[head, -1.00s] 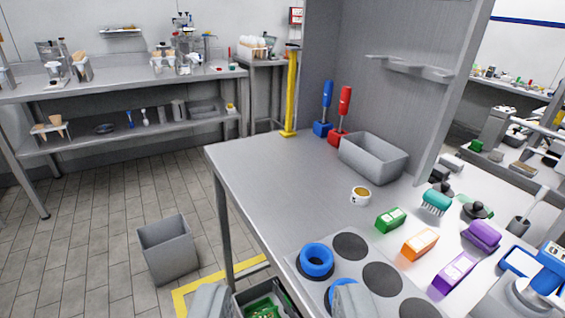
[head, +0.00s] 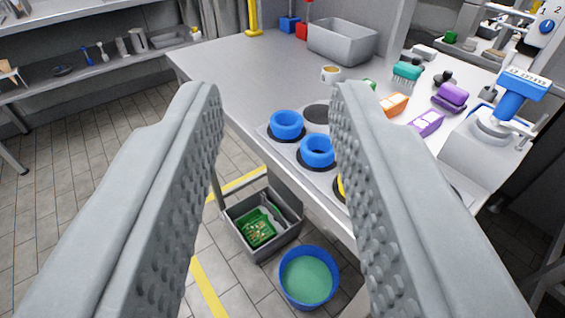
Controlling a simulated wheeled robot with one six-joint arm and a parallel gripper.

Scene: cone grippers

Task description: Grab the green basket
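A green basket-like thing (head: 258,228), holding small pale bits, sits inside a dark grey bin (head: 283,241) on the floor. The bin stands beside the steel table, low in the middle of the head view. My gripper (head: 282,98) is open and empty, its two bumpy grey fingers wide apart. The bin and the green thing show in the gap between the fingers, below and beyond them. No finger appears to touch them.
A blue tub (head: 310,278) with green contents stands just right of the bin. The steel table (head: 235,75) overhangs close by, with blue rings (head: 287,125), brushes and a grey tub (head: 343,40) on it. Tiled floor at left is clear.

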